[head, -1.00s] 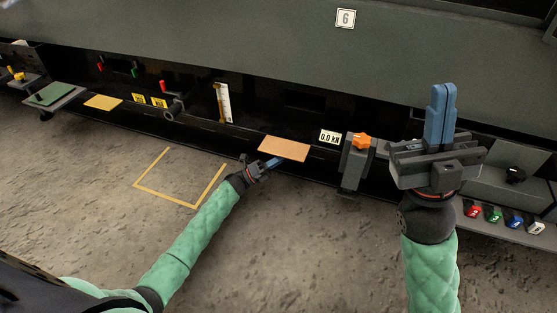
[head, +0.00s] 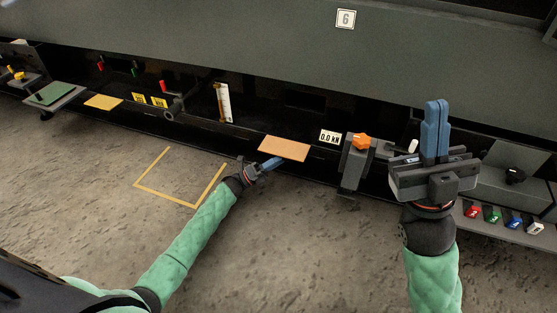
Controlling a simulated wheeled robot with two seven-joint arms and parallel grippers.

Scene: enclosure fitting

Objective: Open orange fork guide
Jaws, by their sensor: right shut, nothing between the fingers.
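A flat orange panel (head: 284,148), which looks like the orange fork guide, sits at the lower edge of the dark enclosure near the middle. My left gripper (head: 272,163) is at the panel's near left edge, its blue fingers pointing towards it. I cannot tell whether they touch the panel or whether they are open. My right gripper (head: 437,127) is raised at the right with its blue fingers pointing up, shut and empty. It hides part of the enclosure behind it.
An orange knob (head: 361,142) tops a grey post right of the panel, beside a "0.0 kN" display (head: 330,137). A yellow outline (head: 165,196) marks clear floor. Several coloured switches (head: 493,216) stand right.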

